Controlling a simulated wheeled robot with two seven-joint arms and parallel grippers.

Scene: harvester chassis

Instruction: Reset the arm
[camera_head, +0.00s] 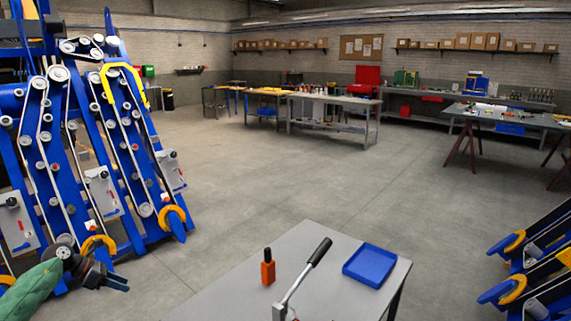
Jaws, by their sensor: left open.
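My left gripper (114,282) is at the lower left, at the end of my green-covered left arm (35,292). It is dark, open, and nothing shows between its fingers. In the picture it lies in front of the foot of the blue harvester chassis (62,190), with belts, rollers and yellow parts. I cannot tell whether it touches the chassis. My right gripper is not in view.
A grey table (240,290) stands at the bottom centre. It holds an orange bottle-like item (268,268), a black-handled metal tool (305,272) and a blue tray (370,264). More blue machinery (530,270) is at lower right. Open floor (270,180) lies between; workbenches (335,108) stand behind.

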